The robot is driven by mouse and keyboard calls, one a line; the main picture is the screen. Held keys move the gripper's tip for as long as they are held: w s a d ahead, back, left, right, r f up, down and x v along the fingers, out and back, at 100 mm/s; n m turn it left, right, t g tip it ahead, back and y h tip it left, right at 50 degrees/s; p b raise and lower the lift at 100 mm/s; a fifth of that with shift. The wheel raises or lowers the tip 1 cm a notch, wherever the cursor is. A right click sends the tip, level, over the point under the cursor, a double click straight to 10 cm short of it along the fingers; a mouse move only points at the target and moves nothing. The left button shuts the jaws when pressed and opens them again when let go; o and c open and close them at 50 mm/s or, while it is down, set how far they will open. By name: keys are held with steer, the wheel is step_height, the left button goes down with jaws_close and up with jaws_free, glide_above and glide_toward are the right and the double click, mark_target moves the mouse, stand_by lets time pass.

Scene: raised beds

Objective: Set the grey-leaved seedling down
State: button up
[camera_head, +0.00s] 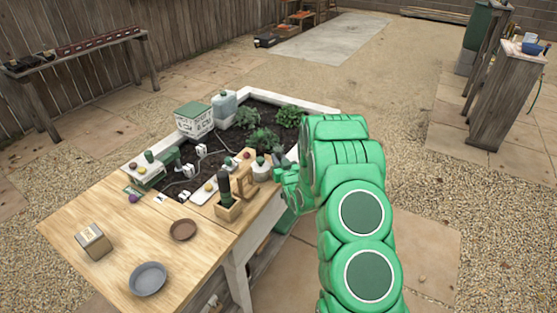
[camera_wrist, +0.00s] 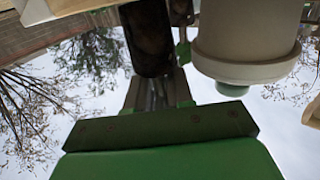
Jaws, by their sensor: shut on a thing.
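My gripper (camera_head: 287,181) is at the right edge of the raised bed's wooden ledge, partly hidden by my green arm. A small grey-leaved seedling (camera_head: 278,154) shows just above it, against the arm. In the wrist view the fingers of my gripper (camera_wrist: 160,92) are closed at a dark round pot-like body (camera_wrist: 148,38), which seems to be the seedling's pot. Its leaves cannot be made out there. I cannot tell whether the pot touches the ledge.
The wooden tabletop (camera_head: 115,255) has bare room around a terracotta saucer (camera_head: 183,230) and grey dish (camera_head: 148,279).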

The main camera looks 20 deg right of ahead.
steer(key=shift+f, duration=0.1)
steer(key=o, duration=0.5)
